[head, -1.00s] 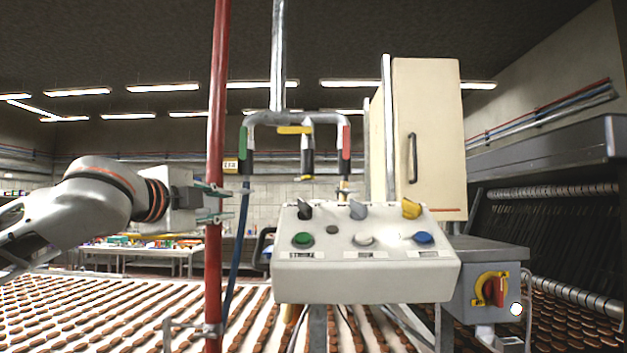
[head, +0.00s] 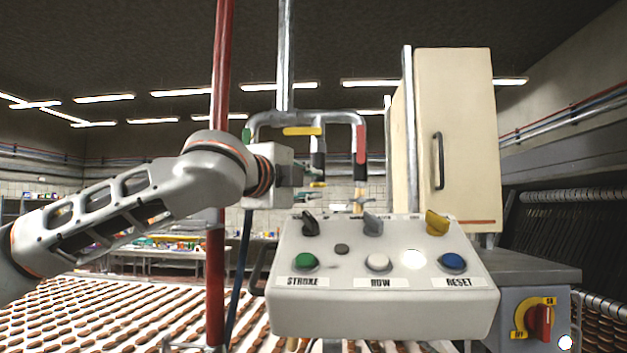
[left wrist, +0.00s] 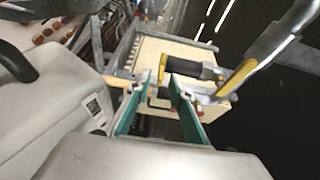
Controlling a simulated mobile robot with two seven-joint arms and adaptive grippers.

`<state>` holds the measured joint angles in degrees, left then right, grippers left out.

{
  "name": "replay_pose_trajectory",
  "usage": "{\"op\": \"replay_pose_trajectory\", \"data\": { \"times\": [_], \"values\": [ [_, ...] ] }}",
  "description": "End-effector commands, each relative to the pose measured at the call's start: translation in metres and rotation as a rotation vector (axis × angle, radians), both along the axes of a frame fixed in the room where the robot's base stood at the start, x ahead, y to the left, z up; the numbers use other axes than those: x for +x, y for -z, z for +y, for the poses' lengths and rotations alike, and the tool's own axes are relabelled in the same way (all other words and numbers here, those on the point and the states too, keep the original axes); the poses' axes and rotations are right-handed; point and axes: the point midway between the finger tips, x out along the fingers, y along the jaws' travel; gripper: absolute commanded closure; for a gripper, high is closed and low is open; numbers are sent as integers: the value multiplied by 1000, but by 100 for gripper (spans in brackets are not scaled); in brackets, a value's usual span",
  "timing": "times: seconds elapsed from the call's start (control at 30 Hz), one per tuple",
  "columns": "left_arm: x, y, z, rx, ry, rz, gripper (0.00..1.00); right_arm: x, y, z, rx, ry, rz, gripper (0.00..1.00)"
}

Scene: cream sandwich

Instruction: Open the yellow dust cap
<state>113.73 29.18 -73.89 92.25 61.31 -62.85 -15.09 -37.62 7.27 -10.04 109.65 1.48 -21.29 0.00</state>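The yellow dust cap (head: 317,185) shows as a small yellow piece at the lower end of the middle black-and-grey hanging fitting. In the left wrist view it is a yellow rim (left wrist: 162,68) on the end of the black cylinder (left wrist: 187,67). A yellow lever (head: 302,131) sits above that fitting. My left gripper (head: 312,182) reaches in from the left at the cap's height, partly covering the fitting. Its teal fingers (left wrist: 157,88) are apart, with the cap just beyond and between their tips; contact cannot be told. My right gripper is not in view.
A grey control box (head: 382,295) with switches and buttons stands below the fittings. A vertical red pipe (head: 218,265) is behind my left arm. A cream cabinet (head: 465,120) stands to the right. Red (head: 361,143) and green (head: 246,134) levers flank the middle fitting.

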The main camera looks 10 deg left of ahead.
Motion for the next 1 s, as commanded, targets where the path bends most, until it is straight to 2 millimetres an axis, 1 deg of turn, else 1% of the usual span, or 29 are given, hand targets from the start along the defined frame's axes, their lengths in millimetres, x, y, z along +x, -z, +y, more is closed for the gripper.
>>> {"op": "replay_pose_trajectory", "data": {
  "times": [0.03,0.13,0.4,0.47,0.5,0.77,0.9,1.0],
  "values": [
    [4,-1,-2,-1,0,1,78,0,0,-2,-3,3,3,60],
    [8,0,-3,-1,0,1,78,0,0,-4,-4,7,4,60],
    [10,1,-4,0,0,1,78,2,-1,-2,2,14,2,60],
    [10,1,-4,-1,0,1,94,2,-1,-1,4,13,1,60],
    [10,1,-4,-1,0,1,100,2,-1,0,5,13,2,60],
    [9,3,-4,0,1,-9,100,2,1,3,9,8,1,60],
    [9,9,-5,-1,3,-55,100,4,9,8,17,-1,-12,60],
    [10,12,-4,-1,2,-91,100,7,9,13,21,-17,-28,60]
  ]
}}
